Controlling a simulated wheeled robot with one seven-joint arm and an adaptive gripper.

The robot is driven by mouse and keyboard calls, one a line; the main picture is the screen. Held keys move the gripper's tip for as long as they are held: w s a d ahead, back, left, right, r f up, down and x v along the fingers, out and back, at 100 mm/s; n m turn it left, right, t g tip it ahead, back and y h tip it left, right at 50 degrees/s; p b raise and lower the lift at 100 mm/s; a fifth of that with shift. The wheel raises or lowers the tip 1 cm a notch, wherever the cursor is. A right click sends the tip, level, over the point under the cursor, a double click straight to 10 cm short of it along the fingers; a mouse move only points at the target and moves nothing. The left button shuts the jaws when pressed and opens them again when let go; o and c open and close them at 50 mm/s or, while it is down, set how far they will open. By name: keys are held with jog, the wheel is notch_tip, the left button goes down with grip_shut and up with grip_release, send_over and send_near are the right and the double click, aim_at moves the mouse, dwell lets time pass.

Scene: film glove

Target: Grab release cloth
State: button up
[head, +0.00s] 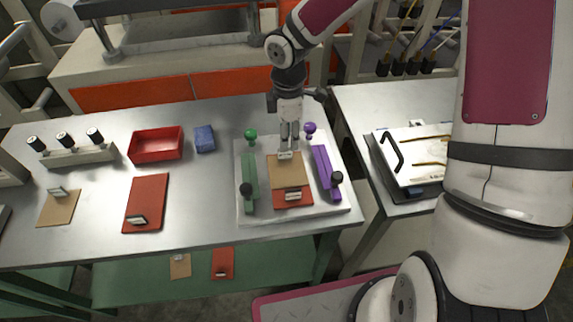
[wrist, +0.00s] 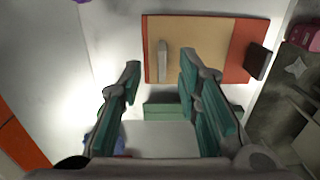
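A tan sheet, likely the release cloth (head: 287,171), lies over an orange-red sheet (head: 293,202) on a white tray (head: 245,212). A pale grey tab (head: 284,155) stands at the tan sheet's far edge. In the wrist view the tan sheet (wrist: 205,48) shows with the tab (wrist: 162,48) in front of my fingertips. My gripper (head: 289,148) points down just above that far edge; in the wrist view my gripper (wrist: 160,64) is open, with nothing between its fingers. Contact with the tab cannot be told.
A green bar (head: 249,180) and a purple bar (head: 322,168), with knobs, flank the sheets. To the left are another tan sheet (head: 60,208), a red sheet (head: 146,200), a red bin (head: 157,145) and a blue block (head: 205,139). The table's front is clear.

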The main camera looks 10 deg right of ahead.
aim_at(285, 159)
jog(key=shift+a+f+p, duration=0.15)
jog(key=shift+a+f, duration=0.05)
jog(key=shift+f, duration=1.25)
jog(key=shift+a+f+p, duration=0.15)
jog(key=shift+a+f, duration=0.05)
jog(key=shift+f, duration=1.25)
jog(key=shift+c, duration=0.6)
grip_shut()
